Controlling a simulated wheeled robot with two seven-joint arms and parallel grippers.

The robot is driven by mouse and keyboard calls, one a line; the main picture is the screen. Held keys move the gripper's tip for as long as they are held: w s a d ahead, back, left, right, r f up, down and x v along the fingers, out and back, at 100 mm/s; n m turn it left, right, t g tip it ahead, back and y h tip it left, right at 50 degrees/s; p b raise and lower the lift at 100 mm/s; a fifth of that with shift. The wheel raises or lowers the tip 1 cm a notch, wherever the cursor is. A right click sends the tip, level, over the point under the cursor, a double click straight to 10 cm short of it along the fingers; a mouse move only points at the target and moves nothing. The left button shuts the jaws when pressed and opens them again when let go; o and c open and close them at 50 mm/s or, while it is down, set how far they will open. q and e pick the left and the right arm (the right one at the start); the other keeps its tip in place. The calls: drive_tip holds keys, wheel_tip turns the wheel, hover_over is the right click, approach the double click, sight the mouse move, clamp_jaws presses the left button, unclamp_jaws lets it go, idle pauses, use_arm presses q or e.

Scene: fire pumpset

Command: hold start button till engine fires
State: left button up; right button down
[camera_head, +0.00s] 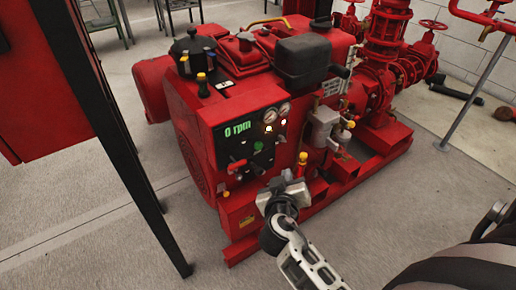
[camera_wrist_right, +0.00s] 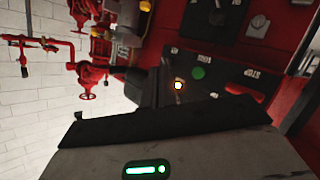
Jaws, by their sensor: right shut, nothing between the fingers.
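The red engine (camera_head: 235,110) has a dark control panel (camera_head: 245,157) on its near face. The display (camera_head: 238,129) reads "0 rpm". A green round button (camera_head: 258,145) is on the panel; it also shows in the right wrist view (camera_wrist_right: 198,73), next to a lit amber spot (camera_wrist_right: 178,86) and a red control (camera_wrist_right: 244,92). My right gripper (camera_head: 289,177) is shut and empty, in front of and below right of the panel. It appears apart from the green button. Its housing covers the lower part of the right wrist view. My left gripper is out of view.
Red pump pipes and valves (camera_head: 380,75) stand behind at the right. A dark post (camera_head: 115,130) and red cabinet (camera_head: 35,90) stand at the left. The concrete floor (camera_head: 90,235) is open in front.

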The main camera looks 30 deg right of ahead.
sight(259, 146)
drive_tip(key=shift+w, duration=0.1)
